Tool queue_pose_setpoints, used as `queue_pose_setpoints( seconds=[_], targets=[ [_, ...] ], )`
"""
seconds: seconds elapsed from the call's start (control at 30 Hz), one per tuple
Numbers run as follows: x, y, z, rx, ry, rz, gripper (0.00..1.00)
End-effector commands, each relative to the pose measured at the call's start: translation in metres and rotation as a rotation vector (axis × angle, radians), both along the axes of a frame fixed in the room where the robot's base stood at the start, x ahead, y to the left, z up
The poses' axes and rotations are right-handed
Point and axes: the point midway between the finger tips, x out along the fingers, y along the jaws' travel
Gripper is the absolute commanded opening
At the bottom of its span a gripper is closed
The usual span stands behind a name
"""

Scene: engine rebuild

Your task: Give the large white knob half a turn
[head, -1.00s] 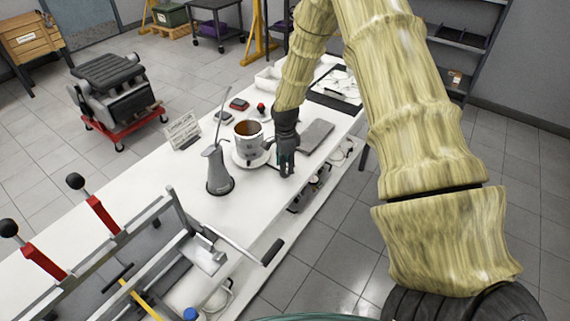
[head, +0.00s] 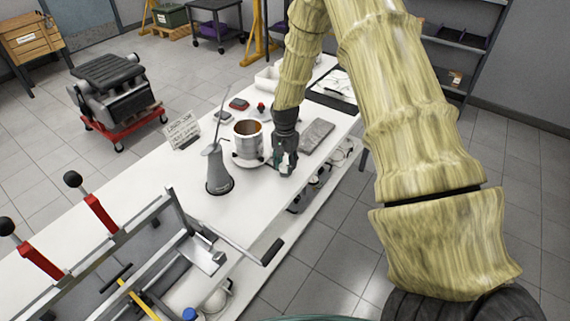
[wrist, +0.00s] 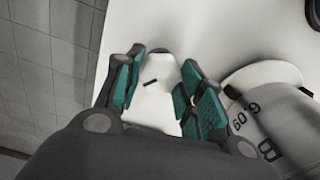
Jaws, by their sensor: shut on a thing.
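The large white knob (wrist: 157,102) is between my fingers in the wrist view, with a short dark mark on its pale face. My gripper (wrist: 160,90) is shut on it, green pads on either side. In the head view my gripper (head: 282,168) points down at the white bench, just right of the metal pot. The knob cannot be made out there, hidden by my fingers.
The pot (head: 247,142) with brown contents stands on a white round base close to my gripper, and also shows in the wrist view (wrist: 275,130). A grey oil can (head: 218,172) stands left. A grey slab (head: 317,135) lies behind right.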

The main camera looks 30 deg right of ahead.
Motion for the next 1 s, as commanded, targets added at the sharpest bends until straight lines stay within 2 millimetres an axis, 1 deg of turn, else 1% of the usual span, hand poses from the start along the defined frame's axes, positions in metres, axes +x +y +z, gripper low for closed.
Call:
queue_pose_setpoints(
  seconds=[1.0],
  targets=[
    [0.0018,-0.0003,0.0018,-0.002,-0.004,0.965,0.14]
  ],
)
